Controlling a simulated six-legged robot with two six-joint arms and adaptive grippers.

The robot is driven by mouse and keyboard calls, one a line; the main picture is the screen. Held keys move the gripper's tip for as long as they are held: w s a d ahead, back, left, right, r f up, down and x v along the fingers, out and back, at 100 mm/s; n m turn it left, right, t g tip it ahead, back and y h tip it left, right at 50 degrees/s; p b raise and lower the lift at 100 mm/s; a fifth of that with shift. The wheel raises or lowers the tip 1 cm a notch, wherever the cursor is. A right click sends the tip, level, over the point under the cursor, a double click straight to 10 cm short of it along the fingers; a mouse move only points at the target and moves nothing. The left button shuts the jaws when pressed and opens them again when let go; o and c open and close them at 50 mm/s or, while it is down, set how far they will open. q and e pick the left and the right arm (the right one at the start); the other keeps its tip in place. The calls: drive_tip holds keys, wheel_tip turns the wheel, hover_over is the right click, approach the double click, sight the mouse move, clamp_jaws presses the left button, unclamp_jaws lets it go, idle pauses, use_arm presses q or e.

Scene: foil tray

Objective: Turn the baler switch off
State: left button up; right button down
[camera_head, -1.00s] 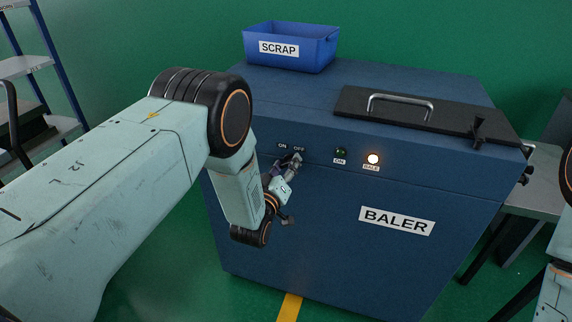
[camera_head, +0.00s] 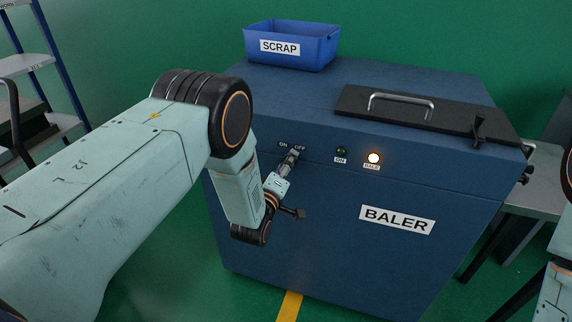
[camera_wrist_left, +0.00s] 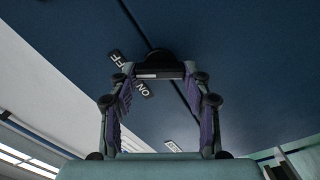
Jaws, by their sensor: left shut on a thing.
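The blue baler (camera_head: 300,230) stands in front of me. Its switch sits on the front face, below the ON and OFF labels, and my left gripper mostly hides it in the head view. In the left wrist view the switch is a black rotary knob (camera_wrist_left: 160,58) between the fingers. My left gripper (camera_head: 291,156) reaches in from the left and is shut on the knob, rolled over to one side. The green ON lamp (camera_head: 341,150) looks dim and the BALE lamp (camera_head: 373,157) glows orange-white. My right gripper is out of view.
A blue SCRAP bin (camera_head: 315,58) stands on top of the baler at the back left. A black lid (camera_head: 450,113) with a metal handle lies on top at the right. A shelf rack (camera_head: 45,100) is at the left and a grey table (camera_head: 540,190) at the right.

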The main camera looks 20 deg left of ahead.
use_arm(q)
drive_tip(key=o, duration=1.2)
drive_tip(key=shift+c, duration=0.2)
drive_tip(key=shift+s, duration=0.1)
drive_tip(key=s, duration=1.1)
drive_tip(key=shift+s+a, duration=0.2)
drive_tip(key=shift+s, duration=0.2)
